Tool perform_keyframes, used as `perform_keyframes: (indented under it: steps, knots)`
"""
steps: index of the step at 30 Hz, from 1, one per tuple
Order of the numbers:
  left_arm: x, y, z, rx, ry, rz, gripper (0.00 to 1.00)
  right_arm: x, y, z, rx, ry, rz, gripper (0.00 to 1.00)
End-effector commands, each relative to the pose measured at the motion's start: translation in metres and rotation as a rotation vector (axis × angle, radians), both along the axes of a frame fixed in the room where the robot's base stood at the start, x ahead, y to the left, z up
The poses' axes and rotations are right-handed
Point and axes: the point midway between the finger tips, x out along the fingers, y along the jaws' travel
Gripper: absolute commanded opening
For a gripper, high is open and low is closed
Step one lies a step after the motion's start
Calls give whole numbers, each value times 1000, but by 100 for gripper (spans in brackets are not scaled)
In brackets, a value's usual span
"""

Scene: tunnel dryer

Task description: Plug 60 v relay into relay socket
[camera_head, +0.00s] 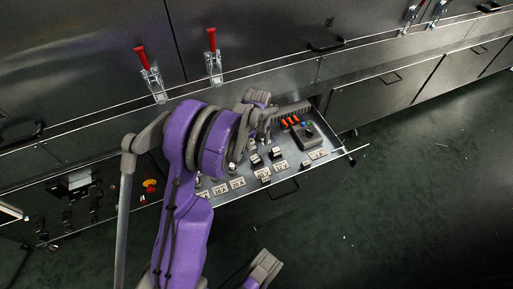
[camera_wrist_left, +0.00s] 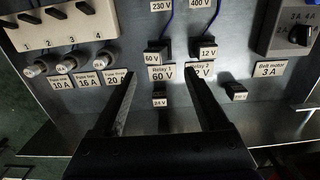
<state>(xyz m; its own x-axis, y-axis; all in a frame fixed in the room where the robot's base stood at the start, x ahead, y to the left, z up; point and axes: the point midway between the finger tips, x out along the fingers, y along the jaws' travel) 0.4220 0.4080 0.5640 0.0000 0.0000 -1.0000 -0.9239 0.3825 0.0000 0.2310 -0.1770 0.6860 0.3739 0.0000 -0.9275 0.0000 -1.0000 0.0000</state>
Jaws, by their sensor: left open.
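In the left wrist view, a dark block marked 60 V (camera_wrist_left: 157,53) stands on the grey panel directly above the label "Relay 1 60 V" (camera_wrist_left: 162,73). I cannot tell whether it is seated in a socket. A similar 12 V block (camera_wrist_left: 207,47) stands to its right above the "Relay 2" label. A 24 V block (camera_wrist_left: 160,99) is below, between my left fingers. My left gripper (camera_wrist_left: 161,78) is open and empty, its fingertips just below the 60 V block. In the head view it is over the drawer panel, largely behind my purple arm. My right gripper (camera_head: 266,268) is at the bottom, fingers unclear.
Another dark block (camera_wrist_left: 235,91) is at the right, near a "Belt motor 3 A" label (camera_wrist_left: 270,69) and rotary switch (camera_wrist_left: 299,36). Fuses (camera_wrist_left: 76,60) and a white switch block (camera_wrist_left: 62,29) are at left. The drawer (camera_head: 335,154) juts out over open floor.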

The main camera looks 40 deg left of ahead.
Motion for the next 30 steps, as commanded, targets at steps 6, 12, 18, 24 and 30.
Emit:
perform_keyframes:
  steps: [6,12,18,24,30]
  knots:
    - [0,0,6,0,0,0,77,0,0,2,0,-1,0,82]
    - [0,0,6,0,0,1,69,0,0,2,0,0,0,82]
    - [0,0,7,0,0,128,33,-1,0,7,0,-2,0,82]
    - [1,0,9,0,0,477,0,-2,0,20,0,-6,0,82]
    - [1,0,9,0,0,785,0,-3,0,29,0,-9,0,82]
